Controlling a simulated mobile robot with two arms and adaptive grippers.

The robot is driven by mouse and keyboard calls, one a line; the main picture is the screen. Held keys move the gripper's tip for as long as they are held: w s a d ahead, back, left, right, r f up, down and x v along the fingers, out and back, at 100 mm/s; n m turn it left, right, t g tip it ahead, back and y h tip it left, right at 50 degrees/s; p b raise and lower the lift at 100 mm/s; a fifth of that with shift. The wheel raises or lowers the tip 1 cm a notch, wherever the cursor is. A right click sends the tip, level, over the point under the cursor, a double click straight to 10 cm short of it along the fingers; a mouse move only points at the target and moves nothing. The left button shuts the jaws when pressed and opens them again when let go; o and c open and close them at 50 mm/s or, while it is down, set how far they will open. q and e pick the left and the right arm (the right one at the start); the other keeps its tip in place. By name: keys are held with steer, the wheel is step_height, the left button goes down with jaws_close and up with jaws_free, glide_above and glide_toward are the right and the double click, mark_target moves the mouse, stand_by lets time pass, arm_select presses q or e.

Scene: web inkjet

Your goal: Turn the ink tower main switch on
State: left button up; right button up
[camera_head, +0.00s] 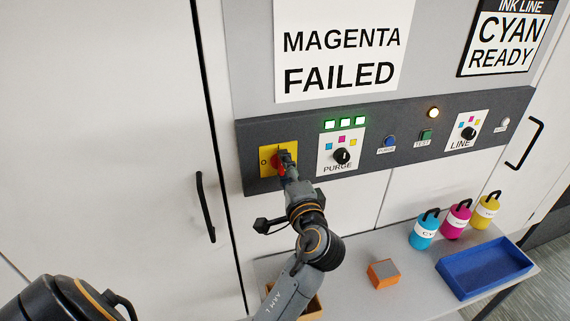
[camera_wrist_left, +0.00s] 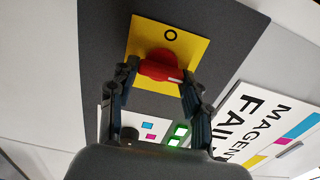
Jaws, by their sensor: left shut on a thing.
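The main switch is a red rotary handle (camera_head: 278,163) on a yellow plate (camera_head: 293,149) at the left end of the dark control strip. An "O" is printed at the plate's left side. My left gripper (camera_head: 286,158) is at the handle and covers part of it and the plate's right side. In the left wrist view, the red handle (camera_wrist_left: 158,66) lies between the two fingertips of my left gripper (camera_wrist_left: 160,78), which is shut on it. A white mark shows at the handle's end, towards the magenta sign. My right gripper is not in view.
Right of the switch are the PURGE knob (camera_head: 341,156), a blue button (camera_head: 390,141), a green button (camera_head: 426,135) and the LINE knob (camera_head: 468,133). A sign (camera_head: 342,60) reads "MAGENTA FAILED".

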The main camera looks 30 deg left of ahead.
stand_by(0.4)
arm_select(q)
steer(key=o, duration=1.2)
steer(key=shift+c, duration=0.2)
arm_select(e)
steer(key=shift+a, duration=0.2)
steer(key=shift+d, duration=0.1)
